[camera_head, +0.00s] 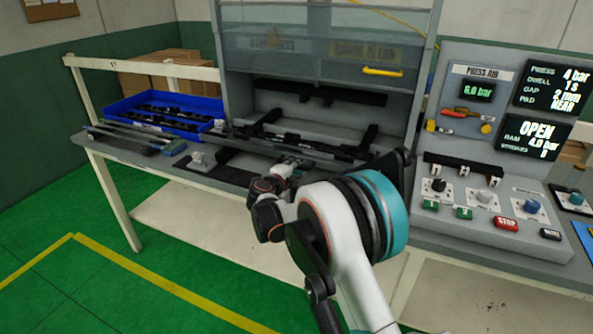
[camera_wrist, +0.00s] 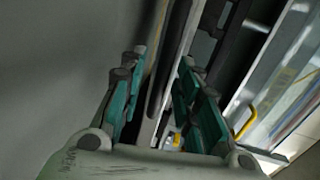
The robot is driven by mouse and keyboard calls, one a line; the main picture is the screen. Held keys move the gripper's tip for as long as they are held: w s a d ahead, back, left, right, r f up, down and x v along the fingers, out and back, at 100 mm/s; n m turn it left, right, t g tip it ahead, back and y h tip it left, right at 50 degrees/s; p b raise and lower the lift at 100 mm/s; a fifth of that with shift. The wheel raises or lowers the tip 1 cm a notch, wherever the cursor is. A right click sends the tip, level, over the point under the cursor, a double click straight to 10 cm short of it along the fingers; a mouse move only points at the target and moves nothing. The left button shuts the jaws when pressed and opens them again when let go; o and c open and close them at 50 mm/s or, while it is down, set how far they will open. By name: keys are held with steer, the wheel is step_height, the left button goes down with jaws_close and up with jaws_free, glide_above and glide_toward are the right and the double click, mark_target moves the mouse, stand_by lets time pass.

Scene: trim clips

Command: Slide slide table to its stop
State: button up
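The slide table (camera_head: 234,166) appears as a dark low assembly on the grey bench in front of the press, partly hidden by my arm. My gripper (camera_head: 290,168) is low over its front part in the head view. In the wrist view my gripper (camera_wrist: 161,60) has its teal fingers spread apart. A long narrow grey and dark bar (camera_wrist: 174,72) runs between them. I cannot tell if either finger touches the bar. The tips are small in the head view, and contact there is hidden.
A blue bin (camera_head: 205,105) with dark strips stands at the back left, and loose strips (camera_head: 135,140) lie before it. The press guard (camera_head: 320,45) with a yellow handle (camera_head: 383,71) is raised above the opening. A control panel (camera_head: 495,200) stands right; its screen (camera_head: 537,134) reads OPEN.

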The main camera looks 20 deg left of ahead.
steer(key=shift+w, duration=0.2)
jaws_close()
steer(key=shift+w, duration=0.15)
